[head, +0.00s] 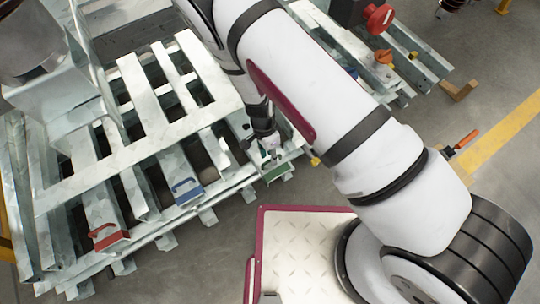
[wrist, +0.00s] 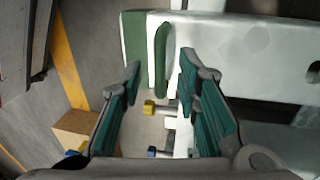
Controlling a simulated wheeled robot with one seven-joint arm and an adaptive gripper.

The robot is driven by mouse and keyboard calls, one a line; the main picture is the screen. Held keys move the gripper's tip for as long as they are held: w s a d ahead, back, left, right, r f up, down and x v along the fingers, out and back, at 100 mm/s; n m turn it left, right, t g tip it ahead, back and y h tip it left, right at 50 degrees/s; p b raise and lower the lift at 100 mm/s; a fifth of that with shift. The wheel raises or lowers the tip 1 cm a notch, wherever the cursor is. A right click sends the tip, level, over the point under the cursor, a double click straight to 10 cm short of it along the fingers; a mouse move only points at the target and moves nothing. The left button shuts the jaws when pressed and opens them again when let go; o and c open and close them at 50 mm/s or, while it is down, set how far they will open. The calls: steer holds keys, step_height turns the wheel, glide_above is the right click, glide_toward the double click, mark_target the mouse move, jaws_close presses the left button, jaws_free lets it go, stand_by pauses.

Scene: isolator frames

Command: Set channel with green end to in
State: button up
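The channel with the green end (head: 277,173) lies in the metal frame, right of the blue-ended and red-ended channels in the head view. In the wrist view its green end plate (wrist: 135,38) and upright green handle (wrist: 162,62) show at top centre. My gripper (head: 271,156) is at this green end. In the wrist view my gripper (wrist: 161,64) is open, with the handle between its two fingertips in the picture. I cannot tell whether the fingers touch it. My arm hides part of this channel in the head view.
A blue-ended channel (head: 187,190) and a red-ended channel (head: 108,237) lie to the left in the frame (head: 160,130). Another rack with a red knob (head: 379,18) and an orange knob (head: 383,57) stands behind my arm. Open floor (head: 225,225) lies in front.

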steer(key=shift+f, duration=0.15)
jaws_close()
steer(key=b, duration=0.2)
glide_above(256, 143)
steer(key=shift+s+d, duration=0.15)
steer(key=shift+d, duration=0.05)
steer(key=shift+w+a, duration=0.1)
steer(key=shift+w, duration=0.1)
jaws_free()
steer(key=shift+s, duration=0.1)
step_height(256, 143, up, 12)
steer(key=w+a, duration=0.1)
steer(key=w, duration=0.1)
steer(key=shift+a, duration=0.15)
